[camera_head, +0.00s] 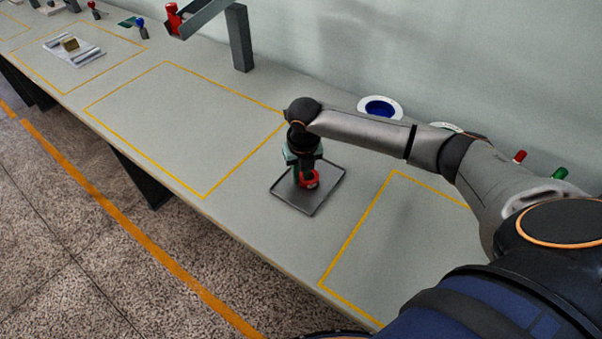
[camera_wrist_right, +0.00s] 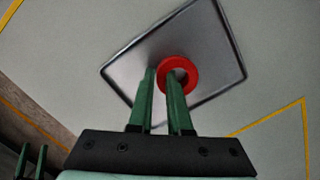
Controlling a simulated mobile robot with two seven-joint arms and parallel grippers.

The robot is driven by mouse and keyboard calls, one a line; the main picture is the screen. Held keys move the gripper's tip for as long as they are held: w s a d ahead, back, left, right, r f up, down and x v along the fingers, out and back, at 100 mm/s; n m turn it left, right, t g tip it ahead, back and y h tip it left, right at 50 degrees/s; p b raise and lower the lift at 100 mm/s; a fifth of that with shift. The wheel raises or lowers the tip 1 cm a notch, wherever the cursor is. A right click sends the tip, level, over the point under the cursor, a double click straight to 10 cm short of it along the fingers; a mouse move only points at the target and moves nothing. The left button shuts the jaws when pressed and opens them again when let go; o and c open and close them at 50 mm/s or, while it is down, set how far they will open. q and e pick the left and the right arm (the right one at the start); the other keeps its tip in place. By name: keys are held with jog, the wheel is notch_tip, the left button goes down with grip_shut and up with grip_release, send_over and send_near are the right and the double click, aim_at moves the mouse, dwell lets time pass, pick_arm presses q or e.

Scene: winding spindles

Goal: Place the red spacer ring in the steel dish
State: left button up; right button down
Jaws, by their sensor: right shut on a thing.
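The red spacer ring (camera_head: 313,184) is in my right gripper (camera_head: 304,177), over the steel dish (camera_head: 327,186), a square, low-rimmed grey tray on the bench. In the right wrist view the ring (camera_wrist_right: 191,66) shows at the tips of my right gripper's green fingers (camera_wrist_right: 162,72), which are shut on its left wall. The dish (camera_wrist_right: 122,71) lies behind it. I cannot tell whether the ring touches the dish floor. Two green fingers of my left gripper (camera_wrist_right: 30,160) seem to show at the lower left, apart, with nothing between them.
A white-rimmed blue dish (camera_head: 380,107) stands behind my right arm. Red (camera_head: 519,156) and green (camera_head: 559,173) pieces stand at the back right. A grey post (camera_head: 239,40) rises at the back left. Yellow-outlined areas left and right of the dish are clear.

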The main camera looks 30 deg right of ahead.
aim_at(302, 183)
jog(key=shift+f, duration=0.2)
jog(key=c, duration=0.8)
grip_release()
jog(key=shift+c, duration=0.2)
jog(key=shift+r, duration=0.1)
notch_tip(302, 183, up, 12)
jog(key=s, duration=0.1)
jog(key=shift+s+a+p, duration=0.2)
jog(key=shift+a+p, duration=0.05)
jog(key=shift+p, duration=0.05)
jog(key=shift+r, duration=0.1)
